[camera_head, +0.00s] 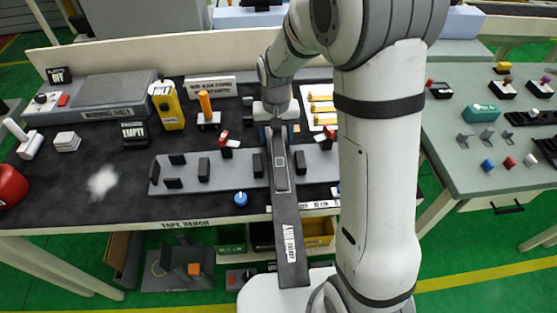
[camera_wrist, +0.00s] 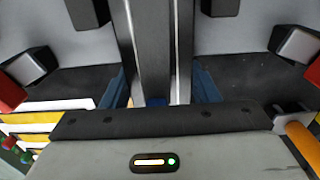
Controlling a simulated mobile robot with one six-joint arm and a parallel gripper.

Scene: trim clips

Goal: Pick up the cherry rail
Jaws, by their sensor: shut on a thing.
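In the wrist view the rail (camera_wrist: 152,45) runs up the middle between the blue fingers of my gripper (camera_wrist: 160,92). The rail crosses above a grey plate (camera_head: 228,170) bearing several black blocks. I cannot tell whether rail and plate touch.
On the black bench (camera_head: 60,205) stand a yellow bin (camera_head: 167,106), an orange-handled tool (camera_head: 207,108), a blue knob (camera_head: 240,198) and a tray of yellow pieces (camera_head: 322,105). A green-grey table (camera_head: 470,120) with small parts is at right. The bench's front left is mostly clear.

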